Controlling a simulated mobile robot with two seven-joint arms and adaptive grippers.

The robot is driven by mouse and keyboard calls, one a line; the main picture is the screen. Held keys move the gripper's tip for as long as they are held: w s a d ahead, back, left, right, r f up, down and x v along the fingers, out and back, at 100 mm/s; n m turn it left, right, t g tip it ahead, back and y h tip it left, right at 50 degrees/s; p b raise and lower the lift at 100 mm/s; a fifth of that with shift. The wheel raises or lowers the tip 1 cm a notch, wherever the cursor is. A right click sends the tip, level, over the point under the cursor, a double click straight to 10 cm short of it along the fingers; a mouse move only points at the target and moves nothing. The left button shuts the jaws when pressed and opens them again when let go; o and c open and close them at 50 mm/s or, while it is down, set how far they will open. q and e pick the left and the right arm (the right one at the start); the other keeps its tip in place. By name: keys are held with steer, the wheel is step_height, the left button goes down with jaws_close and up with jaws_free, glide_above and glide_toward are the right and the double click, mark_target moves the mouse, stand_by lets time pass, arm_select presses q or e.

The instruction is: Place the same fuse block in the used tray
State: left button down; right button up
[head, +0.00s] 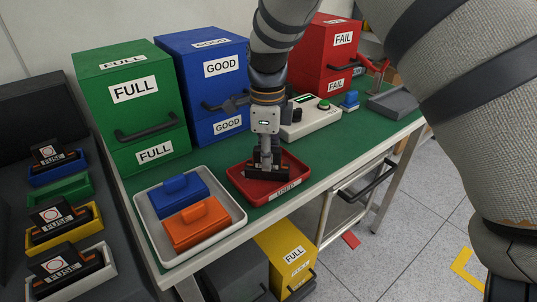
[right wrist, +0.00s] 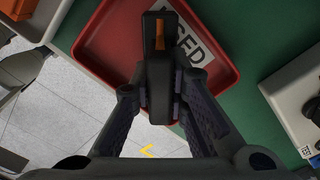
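The used tray (head: 296,168) is a shallow red tray near the front edge of the green bench top. Its white label is partly covered in the right wrist view, where the tray (right wrist: 222,52) lies beneath the fingers. My right gripper (head: 267,165) points down over the tray. It is shut on a black fuse block (right wrist: 158,62) with an orange part, one finger at each side. In the head view the block (head: 254,172) appears inside the tray's outline, low down. I cannot tell whether it touches the tray floor. My left gripper is not in view.
Left of the red tray, a white tray (head: 149,216) holds blue and orange blocks. Green FULL (head: 130,115), blue GOOD (head: 185,80) and red FAIL (head: 318,65) cabinets stand behind, with a tester (head: 312,122). Fuse blocks in coloured holders (head: 98,243) line a dark surface at left.

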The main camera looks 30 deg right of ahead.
steer(key=o, duration=0.4)
steer(key=shift+s+d, duration=0.1)
steer(key=shift+s, duration=0.1)
steer(key=shift+w, duration=0.1)
step_height(320, 180, up, 12)
steer(key=shift+r, duration=0.25)
steer(key=shift+f, duration=0.1)
